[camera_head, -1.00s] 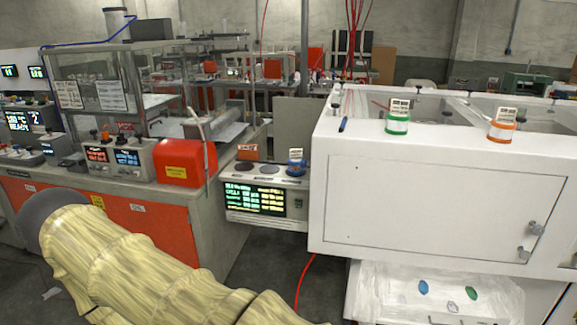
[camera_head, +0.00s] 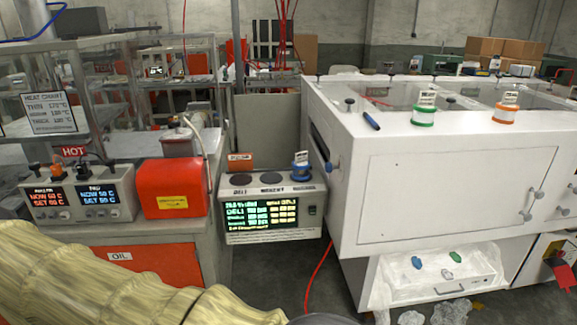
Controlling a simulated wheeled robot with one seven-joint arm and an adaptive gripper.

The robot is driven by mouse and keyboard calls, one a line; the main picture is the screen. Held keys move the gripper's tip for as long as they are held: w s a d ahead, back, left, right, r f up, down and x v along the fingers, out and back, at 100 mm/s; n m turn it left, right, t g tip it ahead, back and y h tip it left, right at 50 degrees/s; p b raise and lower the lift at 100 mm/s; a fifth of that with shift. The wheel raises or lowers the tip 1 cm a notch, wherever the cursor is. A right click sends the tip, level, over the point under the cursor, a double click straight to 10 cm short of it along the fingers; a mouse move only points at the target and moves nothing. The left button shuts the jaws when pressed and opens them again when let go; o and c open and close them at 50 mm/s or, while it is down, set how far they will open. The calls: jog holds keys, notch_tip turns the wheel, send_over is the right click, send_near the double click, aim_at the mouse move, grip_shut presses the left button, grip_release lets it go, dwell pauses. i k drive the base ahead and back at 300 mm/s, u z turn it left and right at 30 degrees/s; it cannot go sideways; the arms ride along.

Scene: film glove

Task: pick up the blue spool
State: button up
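The blue spool (camera_head: 300,171) stands upright on the right end of a grey display unit's top (camera_head: 215,190), with a small white label card above it. It sits close to the left side of the white cabinet. My arm, in a pale yellow ribbed sleeve, crosses the lower left of the picture. My gripper is out of view, so nothing shows whether it holds anything.
A green spool (camera_head: 424,117) and an orange spool (camera_head: 504,114) stand on the white cabinet (camera_head: 440,200), with a blue pen (camera_head: 371,121) nearby. A red box (camera_head: 172,188) is left of the display unit. A red cable hangs below. Dark floor lies between bench and cabinet.

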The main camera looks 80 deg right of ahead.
aim_at(301, 166)
jog(key=z, duration=0.45)
jog(key=i, duration=1.3)
jog(key=z, duration=1.85)
jog(key=i, duration=0.7)
jog(key=z, duration=0.75)
